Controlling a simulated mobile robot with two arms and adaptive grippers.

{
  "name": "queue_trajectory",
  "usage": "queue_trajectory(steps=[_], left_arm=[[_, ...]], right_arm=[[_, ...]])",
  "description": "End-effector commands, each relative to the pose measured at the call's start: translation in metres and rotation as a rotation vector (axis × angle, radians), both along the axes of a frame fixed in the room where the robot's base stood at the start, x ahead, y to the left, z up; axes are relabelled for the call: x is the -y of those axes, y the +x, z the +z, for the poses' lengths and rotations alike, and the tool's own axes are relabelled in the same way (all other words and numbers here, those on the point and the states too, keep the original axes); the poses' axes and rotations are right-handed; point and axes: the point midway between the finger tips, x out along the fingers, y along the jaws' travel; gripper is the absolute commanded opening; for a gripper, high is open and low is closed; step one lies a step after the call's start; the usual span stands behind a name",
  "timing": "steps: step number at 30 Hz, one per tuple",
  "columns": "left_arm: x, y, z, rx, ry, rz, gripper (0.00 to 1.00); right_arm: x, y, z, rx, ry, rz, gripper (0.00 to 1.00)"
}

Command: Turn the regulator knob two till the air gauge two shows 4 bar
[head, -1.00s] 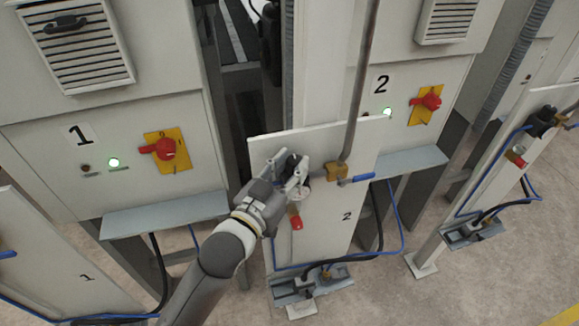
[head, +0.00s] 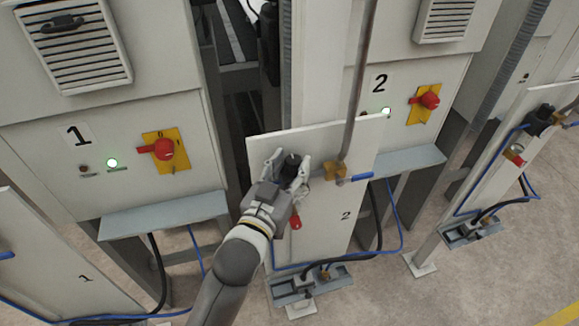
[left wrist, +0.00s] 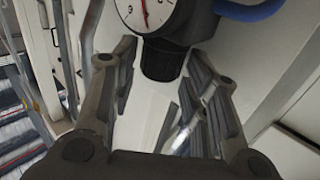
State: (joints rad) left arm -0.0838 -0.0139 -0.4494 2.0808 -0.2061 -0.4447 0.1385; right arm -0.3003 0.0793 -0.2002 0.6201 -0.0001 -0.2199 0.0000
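The black regulator knob two (head: 292,160) is on the white panel marked 2 (head: 330,225). My left gripper (head: 288,164) is at this knob, with its fingers spread to either side. In the left wrist view, the knob (left wrist: 162,62) shows between the open fingers, with gaps on both sides; contact is not visible. Air gauge two (left wrist: 155,15) is at the top of that view, a white dial with a red needle. Its top is cut off and the reading is not clear. In the head view my gripper hides the gauge. My right gripper is not in view.
A brass valve with a blue lever (head: 356,178) and a grey vertical pipe (head: 362,80) stand close right of my gripper. A red part (head: 295,222) is just below it. Cabinets with red switches (head: 164,149) stand behind. Another panel (head: 500,170) is at right.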

Motion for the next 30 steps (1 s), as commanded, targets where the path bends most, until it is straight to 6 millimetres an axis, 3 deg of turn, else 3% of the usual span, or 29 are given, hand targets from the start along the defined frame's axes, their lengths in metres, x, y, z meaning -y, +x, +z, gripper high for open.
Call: queue_trajectory(steps=[10, 24, 30], left_arm=[[-0.004, -0.011, -0.001, -0.001, 0.001, 0.000, 0.42], [-0.032, -0.086, -0.001, -0.002, 0.001, 0.000, 0.42], [-0.040, -0.105, -0.001, -0.002, 0.002, 0.000, 0.42]], right_arm=[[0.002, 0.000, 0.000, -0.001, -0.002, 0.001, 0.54], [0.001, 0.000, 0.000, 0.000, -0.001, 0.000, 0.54], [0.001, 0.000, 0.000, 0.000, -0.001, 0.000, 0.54]])
